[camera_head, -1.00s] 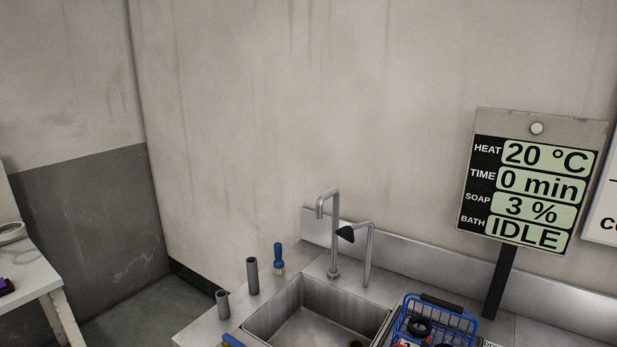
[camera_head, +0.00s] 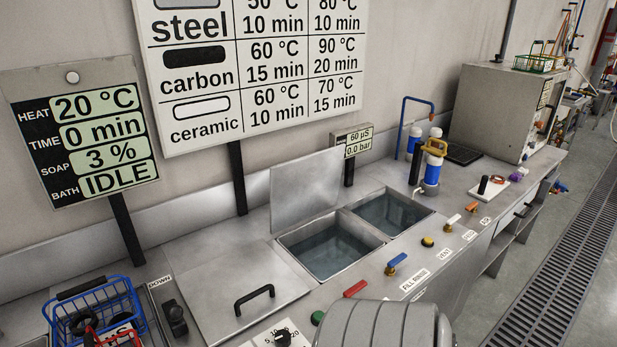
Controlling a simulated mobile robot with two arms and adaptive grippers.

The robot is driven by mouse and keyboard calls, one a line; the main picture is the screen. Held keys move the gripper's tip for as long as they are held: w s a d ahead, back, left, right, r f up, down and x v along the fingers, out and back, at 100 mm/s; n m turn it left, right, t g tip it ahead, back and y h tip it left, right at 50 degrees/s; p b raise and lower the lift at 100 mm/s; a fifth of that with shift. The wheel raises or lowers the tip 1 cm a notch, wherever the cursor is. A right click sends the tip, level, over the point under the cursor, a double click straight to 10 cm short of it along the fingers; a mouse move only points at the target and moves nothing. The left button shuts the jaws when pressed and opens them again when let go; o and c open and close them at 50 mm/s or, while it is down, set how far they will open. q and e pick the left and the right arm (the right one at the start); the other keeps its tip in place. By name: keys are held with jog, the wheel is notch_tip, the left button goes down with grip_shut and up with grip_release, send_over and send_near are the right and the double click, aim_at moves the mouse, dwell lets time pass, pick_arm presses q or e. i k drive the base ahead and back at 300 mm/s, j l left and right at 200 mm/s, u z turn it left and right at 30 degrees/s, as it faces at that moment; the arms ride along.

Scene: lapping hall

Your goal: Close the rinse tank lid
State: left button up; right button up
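A metal lid (camera_head: 303,190) stands raised, nearly upright, at the back of the left of two open basins. That basin (camera_head: 330,252) holds water, and so does the right basin (camera_head: 392,213), which has no visible cover over it. A label reading FILL RINSE (camera_head: 414,280) is on the counter's front strip, near a blue-handled valve (camera_head: 396,264). To the left of the basins, a flat metal cover (camera_head: 228,272) with a black handle (camera_head: 254,298) lies shut. Neither gripper is in view; a grey rounded part at the bottom looks like my arm.
A blue wire basket (camera_head: 92,312) with parts is at the lower left. Red, blue and yellow controls line the counter's front. Blue-and-white canisters (camera_head: 432,172) and a grey cabinet (camera_head: 500,112) stand farther right. A floor grate (camera_head: 560,270) runs along the right.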

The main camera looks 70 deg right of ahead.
aim_at(302, 188)
jog(key=z, duration=2.35)
